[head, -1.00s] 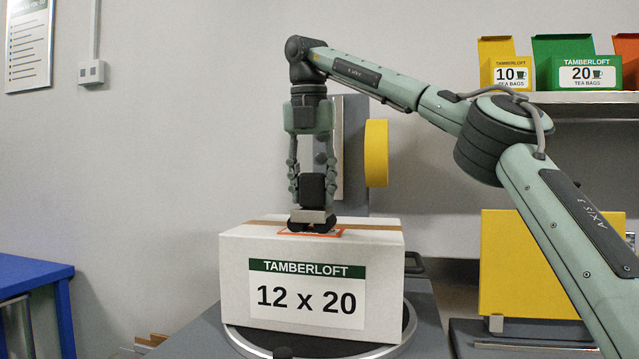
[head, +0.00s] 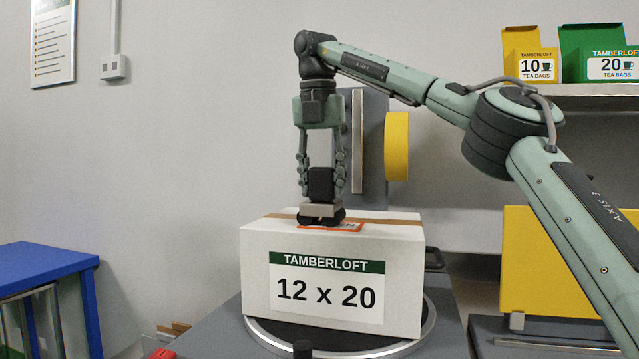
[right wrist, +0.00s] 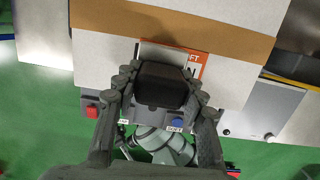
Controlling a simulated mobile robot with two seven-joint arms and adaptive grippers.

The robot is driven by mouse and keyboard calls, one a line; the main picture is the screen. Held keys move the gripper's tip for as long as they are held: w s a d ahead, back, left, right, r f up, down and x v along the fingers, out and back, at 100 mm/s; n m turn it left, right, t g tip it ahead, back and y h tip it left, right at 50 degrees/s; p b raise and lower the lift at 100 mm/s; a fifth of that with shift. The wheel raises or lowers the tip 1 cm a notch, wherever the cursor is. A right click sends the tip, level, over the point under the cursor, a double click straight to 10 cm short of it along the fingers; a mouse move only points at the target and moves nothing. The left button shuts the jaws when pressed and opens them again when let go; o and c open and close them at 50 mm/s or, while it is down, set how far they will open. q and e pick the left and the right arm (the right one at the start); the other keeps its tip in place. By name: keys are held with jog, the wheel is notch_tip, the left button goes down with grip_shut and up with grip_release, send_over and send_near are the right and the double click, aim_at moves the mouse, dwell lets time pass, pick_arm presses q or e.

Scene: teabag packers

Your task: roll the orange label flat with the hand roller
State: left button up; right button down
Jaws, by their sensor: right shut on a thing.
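The white box (head: 400,275) marked "12 x 20" stands on a round turntable (head: 262,336). The orange label (head: 347,226) lies on its top near the front edge; it also shows in the right wrist view (right wrist: 204,58), partly hidden. My right gripper (head: 321,180) points down over the box, its fingers around the black handle of the hand roller (head: 321,209). The roller's dark wheels rest on or just above the left part of the label; contact is hard to make out. In the right wrist view the black handle (right wrist: 162,85) sits between the fingers. My left gripper is out of view.
Brown tape (head: 395,222) runs across the box top. A yellow disc on a grey upright (head: 396,146) stands behind the box. A blue table (head: 40,265) is at left, a yellow block (head: 545,260) at right. Tea boxes (head: 533,55) stand on a shelf above.

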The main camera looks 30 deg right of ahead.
jog(key=shift+s+d+f+b, duration=0.1)
jog(key=shift+s+d+b, duration=0.35)
jog(key=shift+s+d, duration=0.3)
jog(key=shift+s, duration=0.1)
jog(key=shift+s+d, duration=0.55)
jog(key=shift+s, duration=0.15)
jog(key=shift+r+p, duration=0.8)
jog(key=shift+r, duration=0.65)
notch_tip(320, 180, up, 5)
send_over(344, 225)
jog(key=shift+a+r, duration=0.1)
jog(key=shift+r, duration=0.1)
